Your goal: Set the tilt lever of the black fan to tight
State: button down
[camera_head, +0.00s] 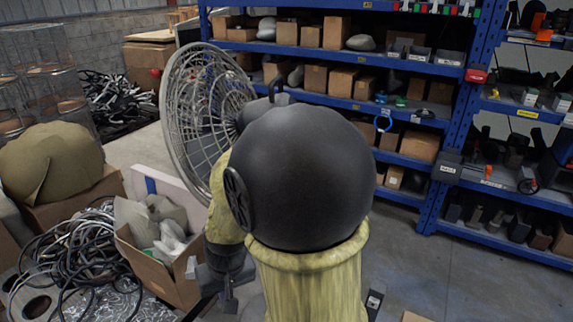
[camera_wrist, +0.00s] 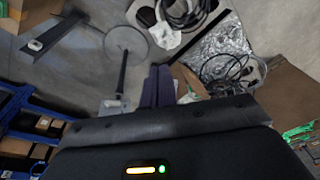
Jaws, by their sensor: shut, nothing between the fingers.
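The fan's round grey wire cage (camera_head: 200,105) stands upright left of centre in the head view. A dark part with a handle-like loop (camera_head: 278,92) shows behind my arm's black dome, and the dome hides most of the fan's back. I cannot make out the tilt lever in either view. My gripper (camera_head: 228,296) hangs low in the head view, below and in front of the cage. Its two fingers also show in the wrist view (camera_wrist: 158,72), close together and empty. A dark pole (camera_wrist: 122,75) on a round base stands left of them, perhaps the fan's stand.
A carton (camera_head: 160,262) with bagged items and a heap of cables (camera_head: 70,265) lie at the left. A blue shelf rack (camera_head: 440,190) with boxes stands behind and to the right. Bare floor (camera_head: 400,255) lies right of my arm.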

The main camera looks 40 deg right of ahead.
jog(key=w+d+m+t+y+b, duration=0.25)
jog(key=w+d+m, duration=0.25)
jog(key=w+d, duration=0.4)
jog(key=w+d+m+t+y+b, duration=0.1)
jog(key=w+d+m+t+y, duration=0.5)
jog(key=d, duration=0.5)
jog(key=d+r+m+t+h, duration=0.1)
jog(key=d+r+t+h, duration=0.1)
jog(key=d, duration=0.9)
jog(key=d+r+m+t+h, duration=0.1)
jog(key=d+r+t+h, duration=0.2)
jog(key=d, duration=0.8)
jog(key=shift+s+d+r+t+b, duration=0.35)
jog(key=shift+r+t, duration=0.3)
jog(key=shift+t, duration=0.5)
jog(key=shift+a, duration=0.15)
